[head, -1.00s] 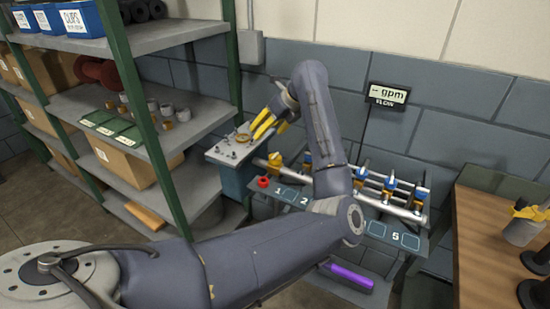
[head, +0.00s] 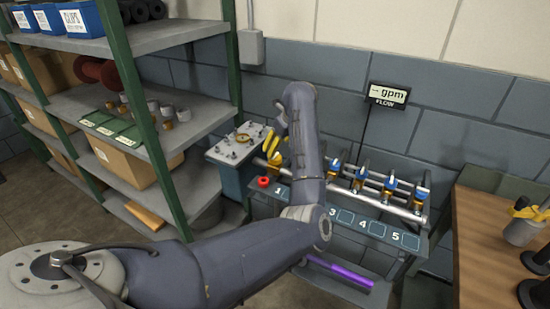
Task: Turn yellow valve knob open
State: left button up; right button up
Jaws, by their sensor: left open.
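My arm hides part of the rack. Several valves with yellow and blue parts stand along the rack, among them one by the second pipe stub (head: 334,166) and one at the right end (head: 420,195). Yellow also shows close below my fingers; I cannot tell whether they touch it. My right gripper is not in view.
A red ring-shaped part (head: 263,182) sits on the bench beside label 1. A green-posted shelf (head: 140,90) stands at the left. A wooden table (head: 480,230) with a yellow-topped jar (head: 525,225) is at the right. A flow sign (head: 388,95) hangs on the wall.

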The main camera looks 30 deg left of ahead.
aim_at(276, 156)
pick_arm(q)
jog(key=shift+x, duration=3.4)
jog(key=shift+c, duration=0.3)
jog(key=c, duration=1.2)
